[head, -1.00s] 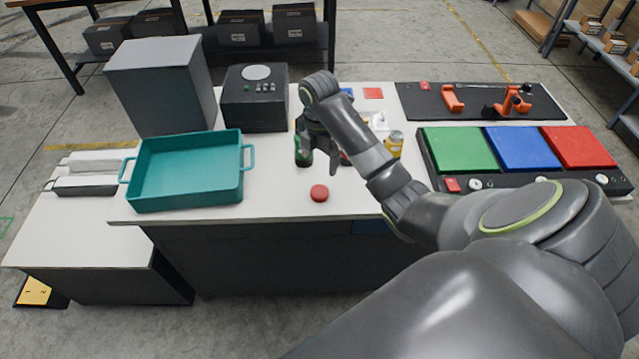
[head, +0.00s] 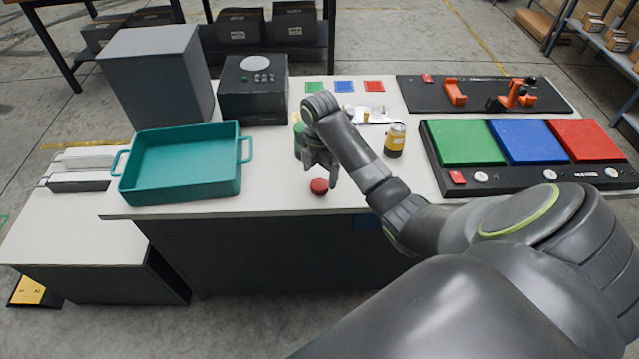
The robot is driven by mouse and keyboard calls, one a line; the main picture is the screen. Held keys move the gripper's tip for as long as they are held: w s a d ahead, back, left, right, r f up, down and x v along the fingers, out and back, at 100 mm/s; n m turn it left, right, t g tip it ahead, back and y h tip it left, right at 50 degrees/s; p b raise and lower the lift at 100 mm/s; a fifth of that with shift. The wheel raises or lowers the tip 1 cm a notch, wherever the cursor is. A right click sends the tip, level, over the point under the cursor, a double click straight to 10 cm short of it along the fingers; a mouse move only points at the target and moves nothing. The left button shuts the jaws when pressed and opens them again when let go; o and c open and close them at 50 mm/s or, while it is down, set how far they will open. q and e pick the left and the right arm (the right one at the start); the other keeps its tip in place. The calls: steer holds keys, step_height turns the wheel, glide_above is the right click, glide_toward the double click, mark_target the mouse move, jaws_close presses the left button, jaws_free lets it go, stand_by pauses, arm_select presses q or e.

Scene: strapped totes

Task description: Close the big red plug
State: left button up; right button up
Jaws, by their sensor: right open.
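A round red plug-like piece (head: 319,186) sits on the white table near its front edge, in the middle of the head view. My right gripper (head: 319,171) points down right at it, with its fingers open and nothing seen between them. One fingertip is beside the red piece on the right; whether it touches cannot be told. A larger square red panel (head: 582,144) lies at the right end of a black board, beside a blue and a green panel. My left gripper is out of view.
A teal tray (head: 240,180) stands at left, with a grey box (head: 158,80) and a black box with a round top disc (head: 253,95) behind. A green can (head: 297,136) is partly hidden behind my gripper.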

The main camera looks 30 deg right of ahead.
mark_target(320, 184)
steer(key=shift+s+a+f, duration=0.1)
steer(key=shift+s+f, duration=0.05)
steer(key=shift+f, duration=1.45)
steer(key=c, duration=1)
